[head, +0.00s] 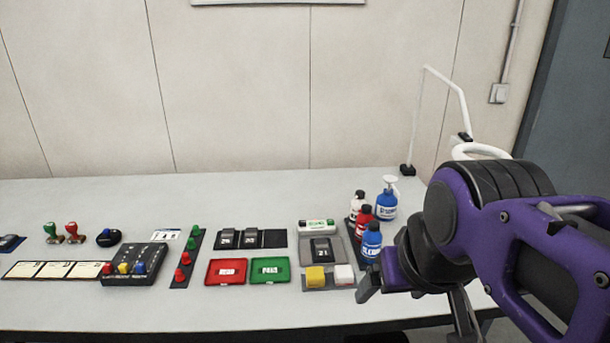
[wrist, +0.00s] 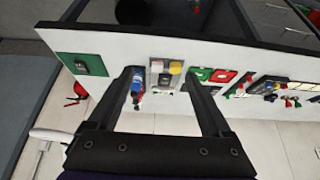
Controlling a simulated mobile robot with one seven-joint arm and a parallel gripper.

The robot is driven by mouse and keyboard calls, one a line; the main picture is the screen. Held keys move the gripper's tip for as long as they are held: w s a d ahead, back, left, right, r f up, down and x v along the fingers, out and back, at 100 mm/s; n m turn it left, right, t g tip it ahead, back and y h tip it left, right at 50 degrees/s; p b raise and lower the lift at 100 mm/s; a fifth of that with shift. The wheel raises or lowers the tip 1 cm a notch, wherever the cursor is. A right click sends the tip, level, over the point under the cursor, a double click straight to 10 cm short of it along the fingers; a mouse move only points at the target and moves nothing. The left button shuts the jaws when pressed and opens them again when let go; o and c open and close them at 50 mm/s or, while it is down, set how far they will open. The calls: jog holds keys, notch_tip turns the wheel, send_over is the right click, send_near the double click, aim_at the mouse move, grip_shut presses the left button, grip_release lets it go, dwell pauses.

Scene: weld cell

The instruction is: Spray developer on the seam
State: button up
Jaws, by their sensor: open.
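Several spray bottles stand in a dark rack near the right of the bench: a white one (head: 357,207), a red one (head: 364,222) and a blue one (head: 371,243). Their labels are too small to read surely. A dark plate marked 21 (head: 321,250) lies on a grey holder (head: 306,255) left of the bottles; I cannot make out a seam on it. My gripper (head: 415,300) is open and empty, at the bench's front edge by the blue bottle. In the wrist view, the blue bottle (wrist: 136,84) shows beside one finger of my gripper (wrist: 162,75).
A blue pump bottle (head: 386,203) stands behind the rack. Yellow (head: 316,277) and white blocks sit before the holder. Red (head: 226,271) and green (head: 270,269) trays lie left. A green pad (wrist: 65,68) with a dark block shows in the wrist view. The bench's front strip looks clear.

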grip_shut()
dwell(0.3)
dwell(1.3)
